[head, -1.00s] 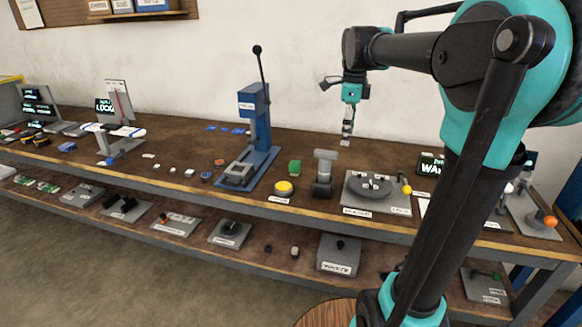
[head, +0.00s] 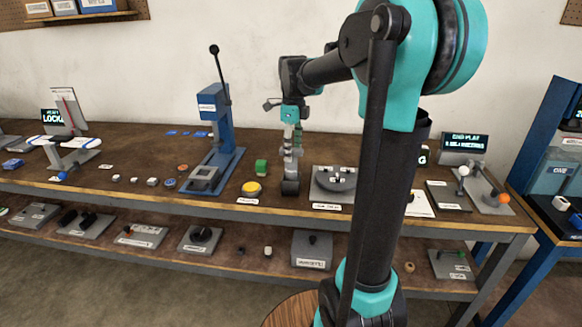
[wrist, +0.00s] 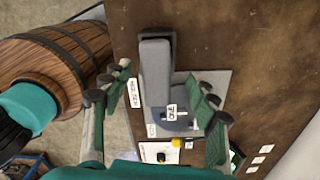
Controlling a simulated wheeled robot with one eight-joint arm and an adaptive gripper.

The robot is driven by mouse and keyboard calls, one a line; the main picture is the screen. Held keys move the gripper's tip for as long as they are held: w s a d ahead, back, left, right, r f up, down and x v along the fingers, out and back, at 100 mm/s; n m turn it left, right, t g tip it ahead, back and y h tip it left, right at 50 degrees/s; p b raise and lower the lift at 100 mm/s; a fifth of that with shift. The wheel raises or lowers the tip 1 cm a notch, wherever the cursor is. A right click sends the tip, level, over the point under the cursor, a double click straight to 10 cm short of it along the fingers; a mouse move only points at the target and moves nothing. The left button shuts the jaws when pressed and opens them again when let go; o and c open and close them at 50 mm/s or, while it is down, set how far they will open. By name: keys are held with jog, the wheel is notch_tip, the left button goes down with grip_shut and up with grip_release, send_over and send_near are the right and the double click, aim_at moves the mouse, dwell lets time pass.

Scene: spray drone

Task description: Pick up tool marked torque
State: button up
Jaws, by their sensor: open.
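I cannot read the word torque on any label, so I cannot tell which tool carries it. On the bench stands a grey round fixture (head: 335,180) on a grey plate, with small white-labelled parts on it. The fixture shows in the wrist view (wrist: 172,125), with labels too small to read surely. My gripper (head: 291,150) hangs over the bench, left of that fixture. In the wrist view my gripper (wrist: 162,98) has its fingers spread wide, with nothing held. A grey upright device (head: 290,187) with a dark base is below it, partly hidden by the fingers.
A white-and-orange-knobbed fixture (head: 488,190) is at right. A lower shelf holds a labelled grey box (head: 312,250). A wooden barrel (wrist: 60,60) stands before the bench.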

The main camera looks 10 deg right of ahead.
aim_at(291, 164)
jog(key=shift+s+a+f, duration=0.1)
jog(key=shift+a+f, duration=0.05)
jog(key=shift+f, duration=1.3)
jog(key=shift+a+f, duration=0.15)
jog(key=shift+f, duration=1.25)
jog(key=shift+c, duration=0.4)
grip_shut()
jog(key=shift+r, duration=0.1)
